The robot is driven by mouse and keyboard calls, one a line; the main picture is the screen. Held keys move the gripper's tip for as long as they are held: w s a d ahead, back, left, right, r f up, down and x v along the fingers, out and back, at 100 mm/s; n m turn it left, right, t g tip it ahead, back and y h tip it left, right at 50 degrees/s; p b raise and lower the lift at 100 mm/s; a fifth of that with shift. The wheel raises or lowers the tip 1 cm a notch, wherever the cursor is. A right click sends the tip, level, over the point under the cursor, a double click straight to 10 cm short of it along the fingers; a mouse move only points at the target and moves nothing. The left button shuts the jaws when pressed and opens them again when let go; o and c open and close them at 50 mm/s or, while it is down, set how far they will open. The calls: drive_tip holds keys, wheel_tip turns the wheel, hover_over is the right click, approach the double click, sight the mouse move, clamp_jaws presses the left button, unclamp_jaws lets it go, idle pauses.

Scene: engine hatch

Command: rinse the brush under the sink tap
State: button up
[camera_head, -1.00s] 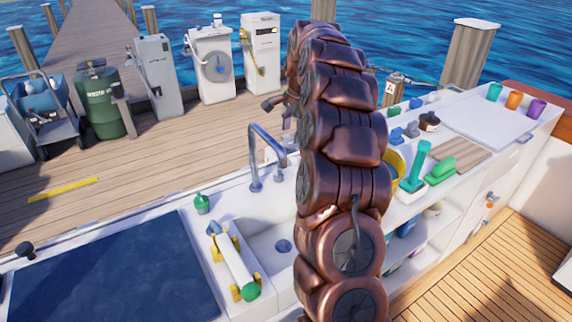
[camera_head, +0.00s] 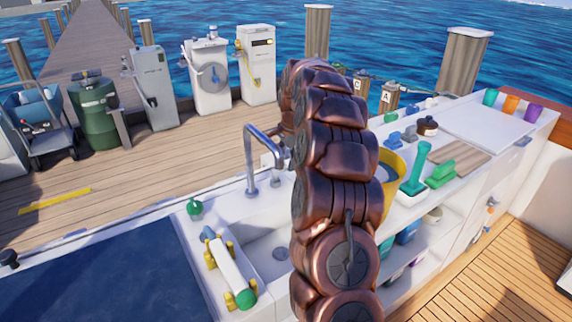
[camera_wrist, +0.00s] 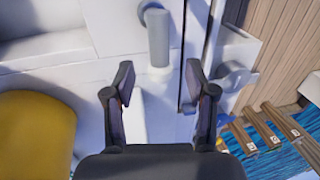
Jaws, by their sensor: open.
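The sink (camera_head: 266,262) is a white basin set in the counter, its right part hidden by my arm. The grey tap (camera_head: 250,155) arches at its back edge. A green brush-like tool (camera_head: 415,170) stands with its handle up in a white holder right of my arm. A lower green block-like item (camera_head: 440,173) lies beside it; I cannot tell which is the brush. My gripper (camera_wrist: 160,92) is open and empty in the wrist view. A grey upright cylinder (camera_wrist: 158,38) shows beyond and between its fingertips, perhaps part of the tap. My arm hides the gripper in the head view.
A yellow bucket (camera_head: 398,172) stands right of my arm and shows in the wrist view (camera_wrist: 35,135). The dark panel (camera_head: 110,275) is clear.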

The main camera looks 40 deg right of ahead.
drive_tip(key=shift+w+f, duration=0.15)
drive_tip(key=shift+f, duration=0.55)
drive_tip(key=shift+w+f, duration=0.1)
drive_tip(key=shift+f, duration=0.55)
drive_tip(key=shift+c, duration=0.2)
clamp_jaws()
